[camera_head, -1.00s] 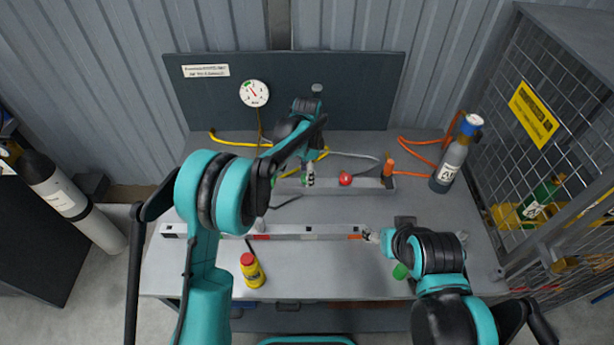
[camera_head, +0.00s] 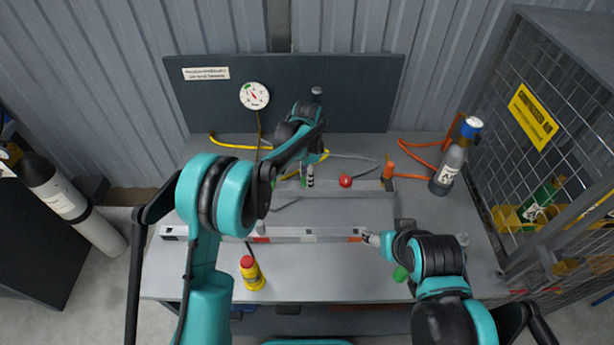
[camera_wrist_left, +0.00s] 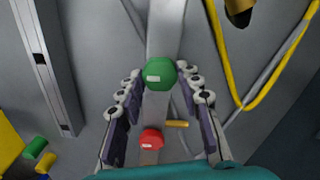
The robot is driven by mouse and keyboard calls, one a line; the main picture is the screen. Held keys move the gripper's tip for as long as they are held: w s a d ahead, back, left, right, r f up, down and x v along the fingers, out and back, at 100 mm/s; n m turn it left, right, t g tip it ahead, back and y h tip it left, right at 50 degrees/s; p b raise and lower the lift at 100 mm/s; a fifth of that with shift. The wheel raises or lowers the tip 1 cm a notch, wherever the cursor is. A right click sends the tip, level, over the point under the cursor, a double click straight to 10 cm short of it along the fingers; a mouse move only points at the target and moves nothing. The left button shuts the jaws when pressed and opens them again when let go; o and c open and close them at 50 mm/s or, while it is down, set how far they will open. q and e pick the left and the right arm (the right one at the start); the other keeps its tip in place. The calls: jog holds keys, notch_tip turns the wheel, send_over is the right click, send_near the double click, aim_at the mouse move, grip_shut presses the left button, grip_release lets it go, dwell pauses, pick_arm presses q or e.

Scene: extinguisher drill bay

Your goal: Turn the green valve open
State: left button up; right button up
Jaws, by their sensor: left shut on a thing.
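The green valve (camera_wrist_left: 160,74) is a round knob on a grey rail, seen in the left wrist view between my left fingertips. In the head view my left gripper (camera_head: 308,176) comes down over it and hides most of it. My left gripper is shut on this green valve. My right gripper (camera_head: 371,238) is low over the bench at the right end of a long striped bar; its fingers are too small to judge.
A red knob (camera_head: 345,181) and an orange fitting (camera_head: 388,170) stand on the same rail (camera_head: 365,188). A round gauge (camera_head: 254,95) is on the back panel. Hoses lie behind.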

pick_arm(q)
jog(key=n, duration=0.4)
jog(key=shift+p, duration=0.3)
jog(key=n, duration=0.9)
jog(key=shift+p, duration=0.4)
jog(key=shift+n, duration=2.1)
jog(key=o, duration=1.2)
jog(key=shift+c, duration=0.2)
